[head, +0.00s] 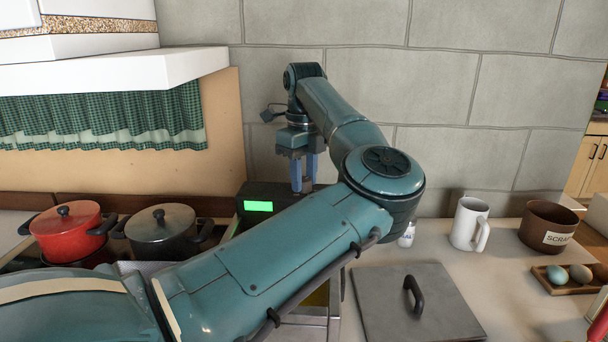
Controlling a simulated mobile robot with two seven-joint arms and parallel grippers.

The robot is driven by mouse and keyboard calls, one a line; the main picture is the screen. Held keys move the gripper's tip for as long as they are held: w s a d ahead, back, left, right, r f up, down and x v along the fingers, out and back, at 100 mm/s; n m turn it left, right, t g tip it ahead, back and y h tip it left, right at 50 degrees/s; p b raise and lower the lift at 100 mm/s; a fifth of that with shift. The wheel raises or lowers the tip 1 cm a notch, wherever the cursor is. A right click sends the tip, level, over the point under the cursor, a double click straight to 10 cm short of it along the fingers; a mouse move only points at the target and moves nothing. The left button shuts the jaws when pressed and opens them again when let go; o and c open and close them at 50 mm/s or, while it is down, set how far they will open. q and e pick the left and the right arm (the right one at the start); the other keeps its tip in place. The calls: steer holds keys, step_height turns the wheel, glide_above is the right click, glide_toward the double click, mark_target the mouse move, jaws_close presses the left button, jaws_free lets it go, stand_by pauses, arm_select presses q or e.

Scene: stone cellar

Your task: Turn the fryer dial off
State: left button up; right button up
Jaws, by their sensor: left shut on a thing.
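The fryer's black control box (262,190) stands against the back wall with a lit green display (258,206). My left gripper (303,186) points down at the right part of this box, its two blue-grey fingers shut on the fryer dial. The dial itself is hidden behind the fingers and my forearm, so its setting cannot be read. Most of the fryer's metal body (334,312) is hidden under my left arm; a strip of its edge shows below the arm. My right gripper is not in view.
A red pot (68,236) and a dark lidded pot (160,236) stand left of the fryer. To the right are a flat grey lid with a handle (385,305), a white mug (467,224), a brown scrap pot (547,222) and an egg tray (557,288).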

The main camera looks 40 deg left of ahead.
mark_target(304, 179)
arm_select(q)
steer(key=n, duration=0.3)
steer(key=shift+n, duration=0.3)
steer(key=shift+n+p, duration=0.3)
steer(key=shift+n, duration=1.6)
steer(key=o, duration=1)
steer(key=shift+c, duration=0.2)
step_height(304, 179, up, 13)
